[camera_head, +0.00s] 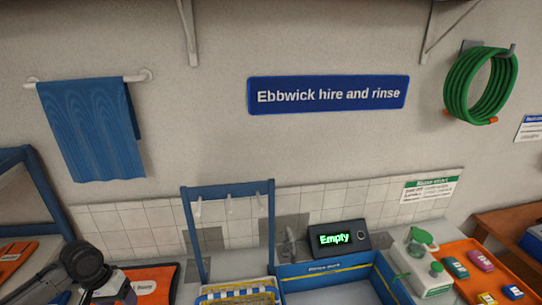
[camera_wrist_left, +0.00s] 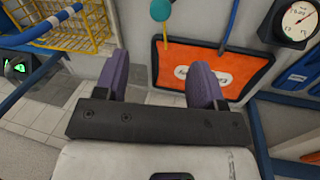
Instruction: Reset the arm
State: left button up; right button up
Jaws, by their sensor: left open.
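My left gripper (camera_wrist_left: 158,65) shows in the left wrist view, with two purple fingers spread wide apart and nothing between them. Beyond the fingers lies an orange mat (camera_wrist_left: 243,70) with a dark border and a white patch. The mat also shows at the bottom of the head view (camera_head: 148,283). Part of my left arm shows at the lower left of the head view, with a dark joint and pale links. The left fingers cannot be made out there. My right arm and gripper are in neither view.
A yellow wire basket (camera_wrist_left: 70,35) is at the upper left of the wrist view and a round gauge (camera_wrist_left: 298,20) at the upper right. In the head view, a blue rack (camera_head: 229,188) stands beside a display reading "Empty" (camera_head: 336,239) and an orange tray (camera_head: 463,250) with small colored items.

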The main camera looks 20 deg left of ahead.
pick_arm(q)
jog(key=w+r+m+t+y, duration=0.4)
jog(key=r+m+t+y, duration=0.1)
jog(key=r+m+y, duration=0.15)
jog(key=s+d+m+t+p, duration=0.1)
jog(key=s+d+m+t, duration=0.15)
jog(key=d, duration=0.95)
jog(key=s+d+f+n+g+h+p, duration=0.1)
jog(key=s+d+f, duration=0.4)
jog(key=s, duration=0.3)
jog(key=s+d+f+n+g+h+p, duration=0.1)
jog(key=s+d+f, duration=0.3)
jog(key=s, duration=0.5)
jog(key=s+d+f+n+g+h+p, duration=0.1)
jog(key=s+d+f+g+h+p, duration=0.1)
jog(key=s+d+f, duration=0.3)
jog(key=s+d, duration=0.1)
jog(key=s, duration=0.2)
jog(key=shift+s+d+f+n+p, duration=0.2)
jog(key=shift+f+n+p, duration=0.1)
jog(key=shift+n+p, duration=0.1)
